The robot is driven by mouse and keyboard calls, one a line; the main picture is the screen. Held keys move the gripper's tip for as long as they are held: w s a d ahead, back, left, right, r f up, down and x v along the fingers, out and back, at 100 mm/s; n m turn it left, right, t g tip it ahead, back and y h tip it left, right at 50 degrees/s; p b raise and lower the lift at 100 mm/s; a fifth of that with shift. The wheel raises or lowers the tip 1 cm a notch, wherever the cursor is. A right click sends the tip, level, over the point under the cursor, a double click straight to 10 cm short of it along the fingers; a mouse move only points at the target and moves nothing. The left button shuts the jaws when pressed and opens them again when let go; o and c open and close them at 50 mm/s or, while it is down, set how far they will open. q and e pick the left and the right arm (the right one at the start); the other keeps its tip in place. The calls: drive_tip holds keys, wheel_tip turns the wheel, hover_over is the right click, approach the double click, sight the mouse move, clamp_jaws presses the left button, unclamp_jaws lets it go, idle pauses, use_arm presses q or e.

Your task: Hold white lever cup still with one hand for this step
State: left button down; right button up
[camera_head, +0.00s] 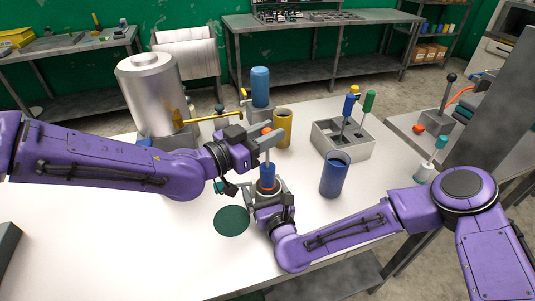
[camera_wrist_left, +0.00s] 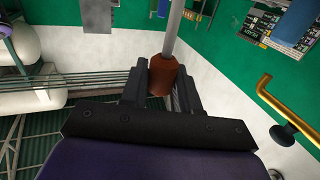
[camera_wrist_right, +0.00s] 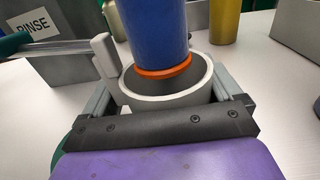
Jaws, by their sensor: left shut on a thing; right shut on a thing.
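The white lever cup (camera_wrist_right: 180,101) stands upright between the fingers of my right gripper (camera_wrist_right: 172,95), which is shut on it. Its upright lever (camera_wrist_right: 104,56) is at the left of the cup in the right wrist view. A blue cylinder with an orange ring (camera_wrist_right: 160,40) reaches into the cup's mouth. In the head view it is below a grey rod with an orange handle (camera_head: 266,132). My left gripper (camera_head: 258,141) is shut on that handle, which also shows in the left wrist view (camera_wrist_left: 165,76). The cup is mostly hidden in the head view.
A green disc (camera_head: 231,221) lies left of the cup. A blue cup (camera_head: 334,177), yellow cup (camera_head: 283,129) and grey holder (camera_head: 345,147) with upright tools stand to the right and behind. A metal drum (camera_head: 150,95) stands back left.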

use_arm(q)
wheel_tip(320, 180, up, 3)
drive_tip(key=shift+r, duration=0.2)
use_arm(e)
drive_tip(key=o, duration=0.9)
drive_tip(key=shift+o, duration=0.2)
drive_tip(key=shift+s, duration=0.1)
